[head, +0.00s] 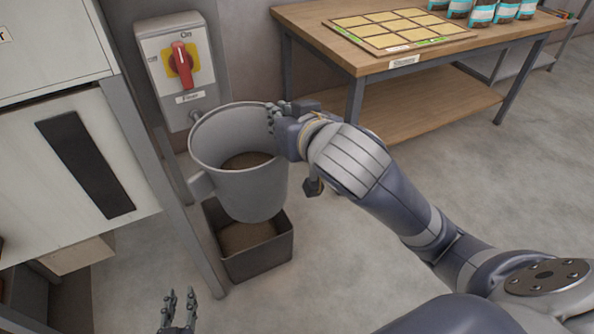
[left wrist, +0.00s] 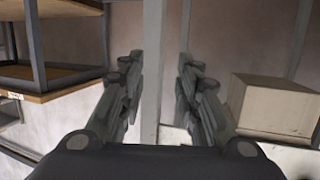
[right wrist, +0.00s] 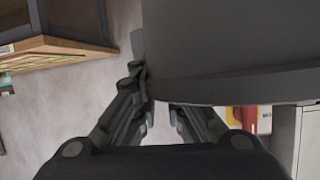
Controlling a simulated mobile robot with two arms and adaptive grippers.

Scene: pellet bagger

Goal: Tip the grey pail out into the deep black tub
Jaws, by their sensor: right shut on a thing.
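The grey pail (head: 240,190) hangs in the air in the head view, close to upright, with brown material in its bottom. My right gripper (head: 278,116) is shut on the pail's rim at its right side. In the right wrist view the pail's wall (right wrist: 230,45) fills the upper right, and the fingers (right wrist: 158,95) meet its edge. The deep black tub (head: 268,262) stands below the pail on the floor. Brown material shows in it, and the pail hides its back part. My left gripper (head: 178,308) is empty and open at the bottom of the head view; its fingers (left wrist: 160,85) are apart.
A switch box with a red handle (head: 180,65) is on the wall just behind the pail. A white cabinet (head: 50,150) and its grey post stand at left. A wooden table (head: 350,50) with a sample board and jars is at the back right. Floor at right is clear.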

